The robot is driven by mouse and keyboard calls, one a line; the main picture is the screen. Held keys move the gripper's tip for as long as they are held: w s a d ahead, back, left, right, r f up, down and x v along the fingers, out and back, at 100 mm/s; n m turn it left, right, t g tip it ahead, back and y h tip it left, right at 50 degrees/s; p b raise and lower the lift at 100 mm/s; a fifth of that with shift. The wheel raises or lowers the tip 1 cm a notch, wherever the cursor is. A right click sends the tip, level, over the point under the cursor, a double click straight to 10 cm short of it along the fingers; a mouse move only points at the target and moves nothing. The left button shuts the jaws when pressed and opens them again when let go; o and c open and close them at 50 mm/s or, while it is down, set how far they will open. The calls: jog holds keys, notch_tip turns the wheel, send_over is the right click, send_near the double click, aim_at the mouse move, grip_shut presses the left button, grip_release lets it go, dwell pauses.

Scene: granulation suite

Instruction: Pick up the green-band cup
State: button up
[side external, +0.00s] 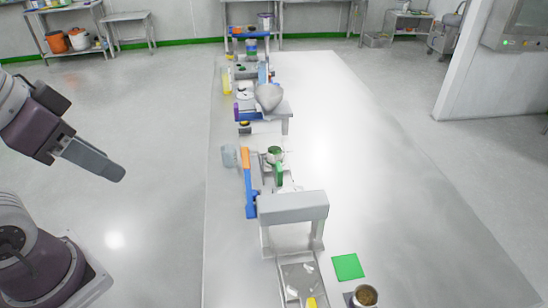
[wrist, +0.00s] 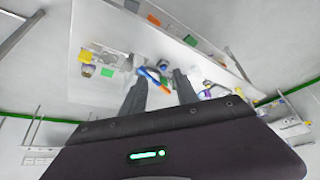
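A small pale cup (side external: 275,154) with green on it and dark contents stands near the middle of the long table, just above a green piece (side external: 278,173). It looks like the green-band cup, but it is too small to be sure. I cannot pick it out clearly in the wrist view. My gripper (side external: 113,172) is left of the table, raised and well apart from the cup. In the wrist view my gripper (wrist: 160,76) shows two dark fingers spread apart with nothing held between them.
A blue and orange tool (side external: 248,180) lies left of the cup. A grey arch-shaped stand (side external: 293,208) is in front. A green square (side external: 347,266) and a brown-filled cup (side external: 366,296) lie nearer. The table's right side (side external: 390,180) is clear.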

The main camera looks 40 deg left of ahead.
jog(key=o, duration=0.4)
jog(key=shift+c, duration=0.2)
jog(key=n+t, duration=0.2)
jog(key=t, duration=0.4)
send_over(269, 154)
jog(key=s+a, duration=0.1)
jog(key=a, duration=0.1)
notch_tip(269, 154, down, 20)
jog(key=f, duration=0.1)
jog(key=s+f+m, duration=0.1)
jog(key=f, duration=0.1)
jog(key=s+d+f+m+t+h, duration=0.1)
jog(key=f, duration=0.1)
jog(key=s+f+m, duration=0.1)
jog(key=f, duration=0.2)
jog(key=shift+d+m+t+h, duration=0.25)
jog(key=shift+m+t+h, duration=0.05)
jog(key=shift+h, duration=0.1)
jog(key=x, duration=0.6)
jog(key=shift+w+d, duration=0.1)
jog(key=shift+w, duration=0.3)
